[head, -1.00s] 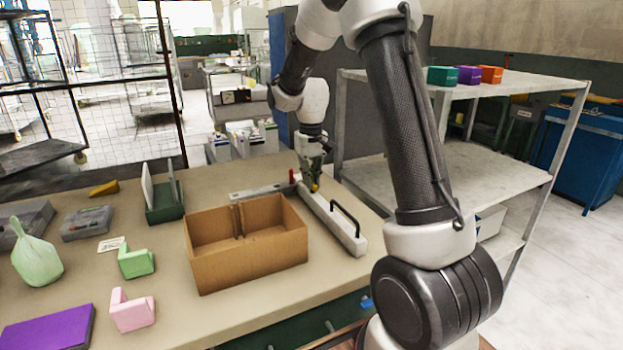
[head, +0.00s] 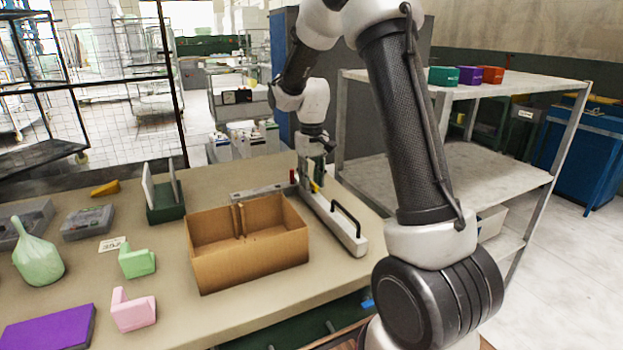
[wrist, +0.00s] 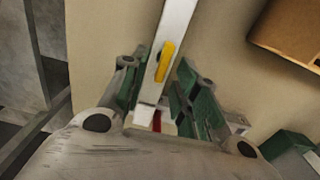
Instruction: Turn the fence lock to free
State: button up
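The fence is a long pale bar (head: 340,225) with a black handle, lying on the bench right of the cardboard box. Its yellow lock lever (head: 315,186) shows just below my gripper (head: 312,172) at the far end. In the wrist view the yellow lever (wrist: 165,62) lies on the pale bar (wrist: 178,22), roughly along its length. My gripper's green fingers (wrist: 165,92) are apart, one on each side of the bar's end, with the lever between and slightly beyond them. They hold nothing. Whether a finger touches the bar cannot be told.
A flat metal strip (head: 262,191) and a red post (head: 292,176) are left of the fence's far end. An open cardboard box (head: 250,262) stands close to the fence. A metal shelf (head: 500,165) stands to the right.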

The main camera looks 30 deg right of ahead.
aim_at(316, 186)
notch_tip(316, 186, up, 12)
dwell(0.5)
jog(key=shift+w, duration=0.1)
jog(key=s+r+t, duration=0.3)
jog(key=s+t, duration=0.1)
jog(key=s, duration=2.6)
jog(key=shift+s+r, duration=0.15)
jog(key=shift+s, duration=0.2)
